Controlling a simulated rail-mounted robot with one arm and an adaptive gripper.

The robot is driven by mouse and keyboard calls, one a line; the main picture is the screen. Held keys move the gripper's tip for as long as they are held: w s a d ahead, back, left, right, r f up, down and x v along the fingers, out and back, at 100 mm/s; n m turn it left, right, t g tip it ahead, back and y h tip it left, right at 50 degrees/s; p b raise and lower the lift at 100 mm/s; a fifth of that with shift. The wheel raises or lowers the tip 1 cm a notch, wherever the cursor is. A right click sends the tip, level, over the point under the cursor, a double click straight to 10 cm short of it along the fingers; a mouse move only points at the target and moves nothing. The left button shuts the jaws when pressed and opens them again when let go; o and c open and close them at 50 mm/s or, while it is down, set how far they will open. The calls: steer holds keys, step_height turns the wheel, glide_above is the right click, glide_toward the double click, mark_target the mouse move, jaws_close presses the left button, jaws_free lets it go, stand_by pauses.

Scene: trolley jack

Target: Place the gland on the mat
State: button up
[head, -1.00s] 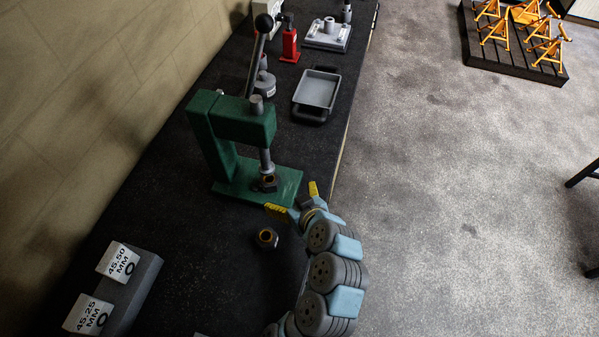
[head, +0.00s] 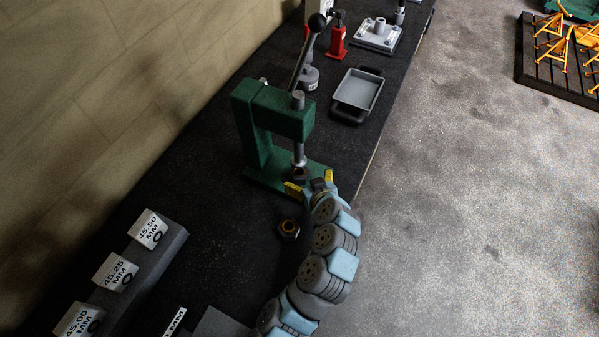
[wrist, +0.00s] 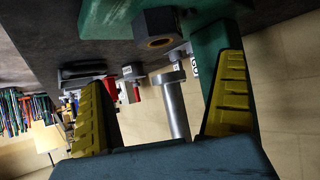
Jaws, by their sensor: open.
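A dark hex piece with a bronze-coloured bore, which looks like the gland (head: 300,173), sits on the green base of the press, below its ram; it also shows in the wrist view (wrist: 160,27). A similar dark hex piece with a bronze ring (head: 289,229) lies on the black bench top (head: 225,215) in front of the press. I cannot tell which one the task means. My gripper (head: 311,182) is open and empty, its yellow fingertips at the press base's front edge, just short of the piece there. I cannot clearly make out a separate mat.
The green press (head: 262,125) has a steel ram (head: 299,154) above the hex piece and a long lever. A grey tray (head: 358,90) stands behind it. A grey block with size labels (head: 150,258) stands at the lower left. The bench's right edge drops to open floor.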

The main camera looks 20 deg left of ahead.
mark_target(299, 171)
steer(key=shift+p+x, duration=0.4)
steer(key=shift+x, duration=1.5)
steer(key=shift+f, duration=0.1)
steer(key=shift+p+x, duration=0.7)
steer(key=shift+x, duration=0.75)
steer(key=shift+w+a+f, duration=0.25)
steer(key=shift+w+f, duration=0.05)
steer(key=shift+f, duration=0.2)
steer(key=shift+w+a+f, duration=0.15)
steer(key=shift+a+f, duration=0.15)
steer(key=shift+f, duration=0.05)
steer(key=shift+c, duration=0.3)
steer(key=shift+r, duration=0.1)
steer(key=c, duration=1.3)
